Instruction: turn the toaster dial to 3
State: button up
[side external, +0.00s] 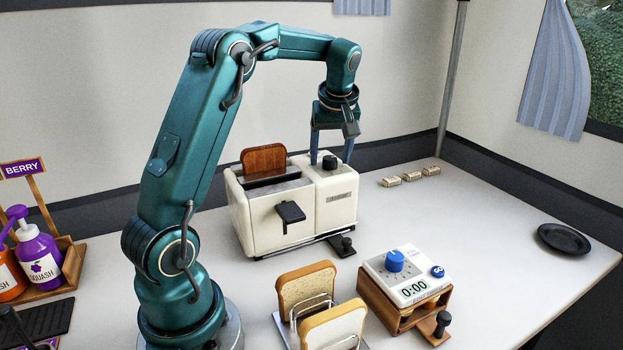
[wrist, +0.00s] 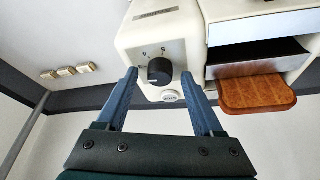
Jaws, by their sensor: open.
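The cream toaster (side external: 290,208) stands on the white counter, with a brown slice of toast (side external: 263,158) sticking up from its slot. Its black dial (side external: 330,162) is on the top at the right end; the wrist view shows the dial (wrist: 160,71) with a pale pointer line and small marks around it, too small to read surely. My gripper (side external: 331,160) is above the toaster's right end, pointing down. In the wrist view my gripper (wrist: 158,78) is open, with one blue finger on each side of the dial and gaps visible between. Finger contact with the dial cannot be told.
A timer reading 0:00 (side external: 405,275) on a wooden stand and a rack with bread slices (side external: 306,285) are in front of the toaster. Squash bottles (side external: 40,257) stand at left. Small wrapped blocks (side external: 411,177) and a black plate (side external: 564,238) lie at right.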

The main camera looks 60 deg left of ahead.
aim_at(330, 157)
jog(key=m, duration=0.2)
jog(key=m+t+h, duration=0.1)
jog(key=m, duration=0.1)
jog(key=shift+s+a+t, duration=0.1)
jog(key=shift+s+t, duration=0.05)
jog(key=shift+t, duration=0.15)
jog(key=m+t+h, duration=0.1)
jog(key=m, duration=0.4)
jog(key=shift+a, duration=0.1)
jog(key=v, duration=0.4)
jog(key=shift+r, duration=0.3)
jog(key=shift+d+r+m+t, duration=0.3)
jog(key=shift+d+r+m, duration=0.2)
jog(key=shift+d+r, duration=0.6)
jog(key=s+d+r+m+t, duration=0.1)
jog(key=s+d+r+m, duration=0.15)
jog(key=d, duration=0.75)
jog(key=s+d+f+h, duration=0.2)
jog(key=s+d+f, duration=0.7)
jog(key=s, duration=0.4)
jog(key=shift+d+m, duration=0.3)
jog(key=shift+m, duration=0.15)
